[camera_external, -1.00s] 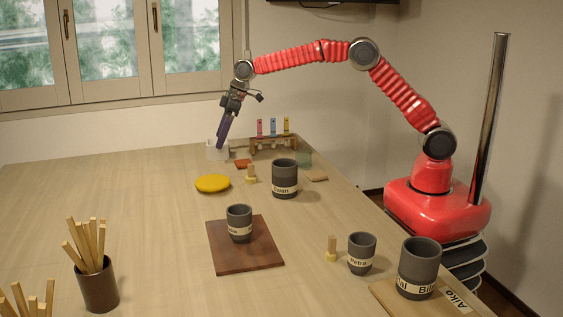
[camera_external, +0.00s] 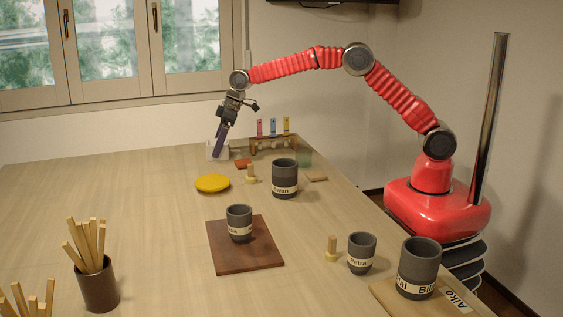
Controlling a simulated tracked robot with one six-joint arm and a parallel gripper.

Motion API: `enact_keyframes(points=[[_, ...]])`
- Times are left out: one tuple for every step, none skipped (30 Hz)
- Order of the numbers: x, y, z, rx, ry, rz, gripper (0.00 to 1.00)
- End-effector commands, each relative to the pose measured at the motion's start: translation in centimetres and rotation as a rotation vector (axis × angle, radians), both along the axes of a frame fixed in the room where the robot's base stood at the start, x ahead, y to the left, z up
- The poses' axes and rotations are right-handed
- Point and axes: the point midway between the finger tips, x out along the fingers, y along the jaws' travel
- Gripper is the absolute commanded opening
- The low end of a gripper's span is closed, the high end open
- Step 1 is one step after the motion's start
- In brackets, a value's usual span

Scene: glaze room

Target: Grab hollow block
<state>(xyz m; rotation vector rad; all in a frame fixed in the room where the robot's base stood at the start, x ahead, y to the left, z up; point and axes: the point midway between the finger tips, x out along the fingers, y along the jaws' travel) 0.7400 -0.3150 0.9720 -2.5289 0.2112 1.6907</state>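A small pale, whitish block (camera_external: 210,151) stands at the far end of the table, left of the rack. It looks like the hollow block, but its opening is too small to make out. My gripper (camera_external: 218,152) points down at it, with dark purple fingers overlapping it in the picture. The fingertips are at about the block's height and cover its middle. I cannot tell whether they are inside it, touching it or in front of it, nor how far apart they are.
A rack (camera_external: 273,143) with coloured tags stands right of the block. An orange-red piece (camera_external: 243,163), a yellow disc (camera_external: 212,184) and a dark grey cup (camera_external: 285,180) are nearer. A brown board (camera_external: 246,258) bears another cup (camera_external: 239,220).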

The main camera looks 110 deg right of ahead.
Motion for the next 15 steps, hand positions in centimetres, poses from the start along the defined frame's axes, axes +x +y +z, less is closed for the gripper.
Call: enact_keyframes(points=[[0.0,0.0,0.0,0.0,0.0,0.0,0.76],[0.0,0.0,0.01,0.0,0.0,0.0,0.74],[0.0,0.0,0.01,0.0,0.0,0.0,0.71],[0.0,0.0,0.01,0.0,0.0,0.0,0.69],[0.0,0.0,0.01,0.0,0.0,0.0,0.67],[0.0,0.0,0.01,0.0,0.0,0.0,0.64],[0.0,0.0,0.0,0.0,0.0,0.0,0.62],[0.0,0.0,0.0,0.0,0.0,0.0,0.6],[0.0,0.0,0.0,0.0,0.0,0.0,0.57],[0.0,0.0,0.0,0.0,0.0,0.0,0.55],[0.0,0.0,0.0,0.0,0.0,0.0,0.53],[0.0,0.0,0.0,0.0,0.0,0.0,0.5],[0.0,-0.01,0.0,0.0,0.0,0.0,0.48],[0.0,-0.01,0.0,0.0,0.0,0.0,0.46],[0.0,-0.01,0.0,0.0,0.0,0.0,0.43]])
